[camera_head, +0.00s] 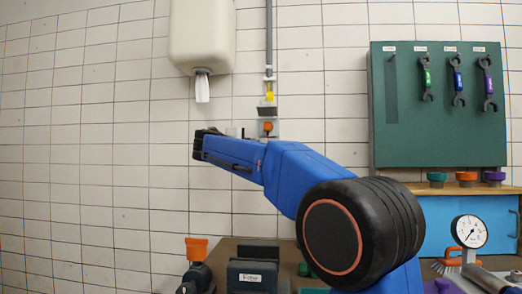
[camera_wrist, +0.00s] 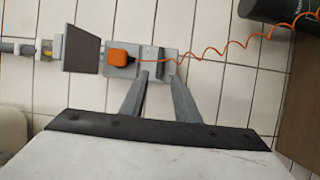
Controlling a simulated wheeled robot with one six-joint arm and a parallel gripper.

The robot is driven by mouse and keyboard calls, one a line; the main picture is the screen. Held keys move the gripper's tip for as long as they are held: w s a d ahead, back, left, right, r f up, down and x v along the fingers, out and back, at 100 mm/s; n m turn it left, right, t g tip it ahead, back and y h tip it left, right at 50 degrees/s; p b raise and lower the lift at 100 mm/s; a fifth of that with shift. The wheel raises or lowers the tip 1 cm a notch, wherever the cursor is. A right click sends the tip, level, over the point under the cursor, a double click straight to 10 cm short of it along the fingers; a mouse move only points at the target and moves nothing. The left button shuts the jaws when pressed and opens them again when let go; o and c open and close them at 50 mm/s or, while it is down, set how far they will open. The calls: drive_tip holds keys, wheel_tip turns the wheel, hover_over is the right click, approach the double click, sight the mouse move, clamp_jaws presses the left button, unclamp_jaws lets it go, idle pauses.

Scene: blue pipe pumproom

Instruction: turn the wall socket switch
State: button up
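The wall socket is a grey plate (camera_wrist: 115,70) on the white tiled wall, in the upper middle of the wrist view. An orange plug (camera_wrist: 122,56) sits in it, also visible in the head view (camera_head: 267,126). To the right of the plug is a small raised grey part (camera_wrist: 152,58), perhaps the switch; its exact form is unclear. My gripper (camera_wrist: 158,75) is open, its two grey fingers pointing at the plate with a gap around that grey part. I cannot tell if they touch it. In the head view my blue arm hides the lower socket.
A dark hood-like piece (camera_wrist: 80,50) on the conduit adjoins the socket. An orange coiled cord (camera_wrist: 222,50) runs right from the plug. A white dispenser (camera_head: 202,35) hangs upper left of the socket. A green tool board (camera_head: 430,130) is at right, above a cluttered bench.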

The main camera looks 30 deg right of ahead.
drive_tip(key=v, duration=0.7)
drive_tip(key=shift+s+a, duration=0.2)
drive_tip(key=shift+a, duration=0.15)
